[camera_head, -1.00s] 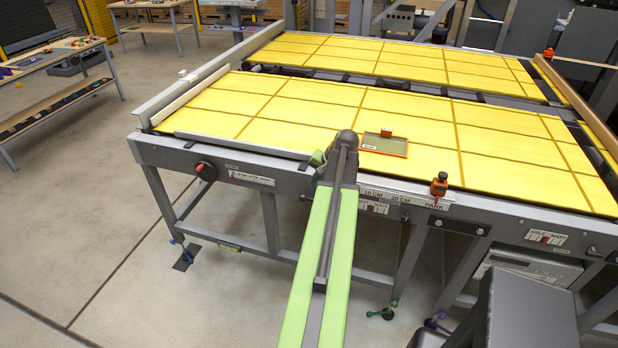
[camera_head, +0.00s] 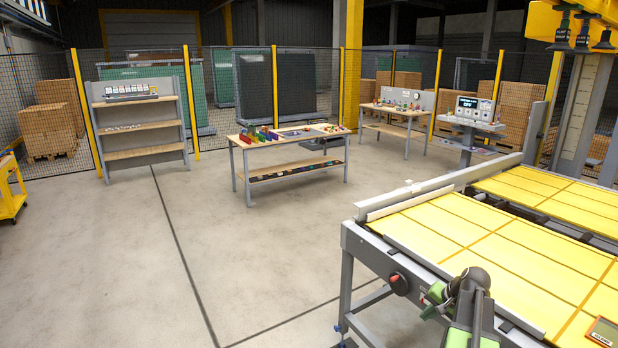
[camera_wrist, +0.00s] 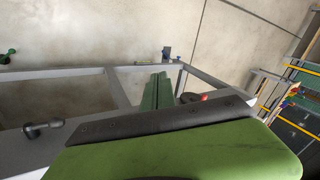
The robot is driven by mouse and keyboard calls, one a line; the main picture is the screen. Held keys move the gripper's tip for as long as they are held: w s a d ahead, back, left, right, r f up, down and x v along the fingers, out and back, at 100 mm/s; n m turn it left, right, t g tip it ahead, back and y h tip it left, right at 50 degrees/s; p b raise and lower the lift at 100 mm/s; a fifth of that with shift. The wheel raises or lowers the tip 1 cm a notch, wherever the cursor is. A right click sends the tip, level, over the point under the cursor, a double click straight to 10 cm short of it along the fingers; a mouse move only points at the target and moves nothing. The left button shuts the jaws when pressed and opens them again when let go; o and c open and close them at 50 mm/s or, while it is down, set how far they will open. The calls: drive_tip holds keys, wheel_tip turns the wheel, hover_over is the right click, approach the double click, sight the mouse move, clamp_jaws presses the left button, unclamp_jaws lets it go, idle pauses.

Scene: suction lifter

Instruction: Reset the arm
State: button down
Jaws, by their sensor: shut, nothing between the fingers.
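My arm shows at the lower right of the head view, in front of the yellow-topped table (camera_head: 480,240), with its dark wrist near the table's front corner. My gripper (camera_head: 434,300) shows as small green parts at the left of that wrist, partly hidden by it. In the wrist view the green fingers of my gripper (camera_wrist: 156,92) lie together side by side, with nothing between them. A large green part of my own arm fills the bottom of that view.
A red knob (camera_head: 398,283) sits on the table's front rail. A workbench (camera_head: 290,145) with coloured items, a shelf unit (camera_head: 140,125) and a mesh fence stand farther back. A control stand (camera_head: 468,120) is at the right. The floor at left and middle is clear.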

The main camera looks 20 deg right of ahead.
drive_tip(key=w+a+f+n+g+y, duration=0.1)
drive_tip(key=w+a+n, duration=0.25)
drive_tip(key=a, duration=0.85)
drive_tip(key=w+a+f+n+g, duration=0.15)
drive_tip(key=w+a, duration=0.25)
drive_tip(key=a, duration=0.8)
drive_tip(key=w+a+n+y, duration=0.1)
drive_tip(key=w+a+n, duration=0.25)
drive_tip(key=a, duration=0.85)
drive_tip(key=s+a+f+n+g+h, duration=0.1)
drive_tip(key=s+a+n+g+h, duration=0.3)
drive_tip(key=a, duration=0.9)
drive_tip(key=shift+m+t+y, duration=0.25)
drive_tip(key=shift+t+y, duration=0.2)
drive_tip(key=shift+y, duration=0.15)
drive_tip(key=s, duration=0.1)
drive_tip(key=s+d, duration=0.2)
drive_tip(key=s, duration=0.1)
drive_tip(key=shift+s+f+b, duration=0.1)
drive_tip(key=shift+b, duration=0.25)
drive_tip(key=shift+s+d, duration=0.1)
drive_tip(key=shift+d, duration=0.05)
